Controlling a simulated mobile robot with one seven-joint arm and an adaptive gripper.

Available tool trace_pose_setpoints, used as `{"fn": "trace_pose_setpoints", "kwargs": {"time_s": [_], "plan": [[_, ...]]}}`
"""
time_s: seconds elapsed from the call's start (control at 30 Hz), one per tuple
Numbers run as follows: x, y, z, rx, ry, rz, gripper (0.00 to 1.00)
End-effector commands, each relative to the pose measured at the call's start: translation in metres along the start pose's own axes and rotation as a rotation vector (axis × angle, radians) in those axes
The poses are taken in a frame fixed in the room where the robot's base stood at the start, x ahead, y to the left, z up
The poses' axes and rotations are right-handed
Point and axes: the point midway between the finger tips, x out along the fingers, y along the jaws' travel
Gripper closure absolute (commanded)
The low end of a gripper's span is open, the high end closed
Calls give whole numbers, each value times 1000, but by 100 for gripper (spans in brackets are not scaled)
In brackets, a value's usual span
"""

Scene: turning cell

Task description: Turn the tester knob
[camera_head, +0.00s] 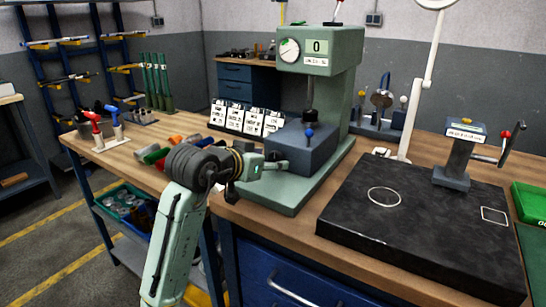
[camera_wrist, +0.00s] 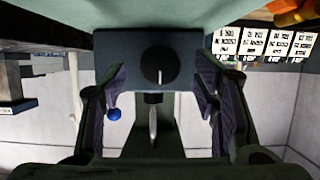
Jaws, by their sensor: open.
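The tester (camera_head: 346,80) is a green column machine on the bench, with a round gauge and a display reading 0. A dark blue-grey block (camera_head: 312,150) sits on its base. In the wrist view, which looks upside down, the round black tester knob (camera_wrist: 160,65) with a pale pointer line is on the face of this block (camera_wrist: 120,55). My gripper (camera_head: 280,164) is at the block's left side in the head view. In the wrist view my gripper (camera_wrist: 162,98) is open, with its fingers spread on either side of the knob and nothing between them. The head view hides the knob.
A blue ball-ended lever (camera_head: 308,133) stands by the block. White label cards (camera_head: 245,118) stand behind my gripper. Coloured-handled tools (camera_head: 165,152) lie to the left. A dark surface plate (camera_head: 420,225) with a stand fills the right of the bench.

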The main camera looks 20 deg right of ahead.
Motion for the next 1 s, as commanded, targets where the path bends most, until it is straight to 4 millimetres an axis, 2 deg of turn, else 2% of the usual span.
{"fn": "trace_pose_setpoints", "kwargs": {"time_s": [0.2,0.53,1.0], "plan": [[23,0,-1,0,1,0,45],[27,0,0,1,1,-1,45],[27,-1,0,0,1,-1,76]]}}
